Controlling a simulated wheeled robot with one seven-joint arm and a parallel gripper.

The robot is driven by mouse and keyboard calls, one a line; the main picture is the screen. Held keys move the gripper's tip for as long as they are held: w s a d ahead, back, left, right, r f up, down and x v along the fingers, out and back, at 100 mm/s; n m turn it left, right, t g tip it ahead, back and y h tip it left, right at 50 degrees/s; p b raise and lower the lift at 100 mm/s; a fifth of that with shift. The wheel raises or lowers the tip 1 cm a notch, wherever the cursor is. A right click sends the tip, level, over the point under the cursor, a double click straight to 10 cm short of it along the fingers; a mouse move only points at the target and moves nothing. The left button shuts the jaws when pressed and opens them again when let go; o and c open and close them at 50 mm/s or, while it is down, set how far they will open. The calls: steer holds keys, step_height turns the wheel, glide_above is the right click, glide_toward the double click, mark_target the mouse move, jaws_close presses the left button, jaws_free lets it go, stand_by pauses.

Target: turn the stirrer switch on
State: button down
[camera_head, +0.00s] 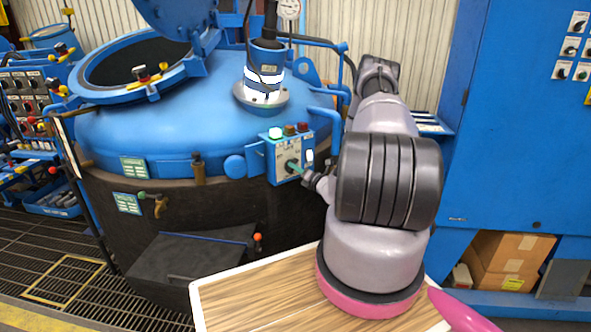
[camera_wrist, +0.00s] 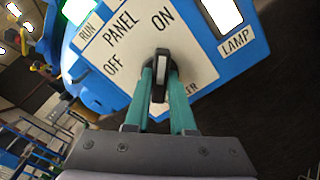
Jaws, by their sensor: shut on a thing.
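The stirrer switch is a black knob (camera_wrist: 161,62) with a pale line, on a white plate marked OFF and ON in the wrist view. My gripper (camera_wrist: 160,85) has its two green fingers closed on either side of it. The knob lies nearly upright in that picture, its upper end toward the word ON. A label below is partly covered, ending in "ER". In the head view the blue switch box (camera_head: 287,158) is on the furnace's side, with my gripper (camera_head: 294,167) reaching it from the right.
The round blue furnace (camera_head: 150,135) fills the left, with an open hatch (camera_head: 135,68) and a blue pipe (camera_head: 325,113) beside the box. A tall blue cabinet (camera_head: 515,130) stands right, with cardboard boxes (camera_head: 500,260) in its base. Grating floor (camera_head: 60,265) lies at lower left.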

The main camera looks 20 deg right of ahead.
steer(key=shift+s+f, duration=0.1)
stand_by(0.3)
steer(key=c, duration=0.8)
jaws_free()
steer(key=shift+o, duration=0.2)
steer(key=v, duration=1)
steer(key=shift+s, duration=0.35)
steer(key=shift+d, duration=0.1)
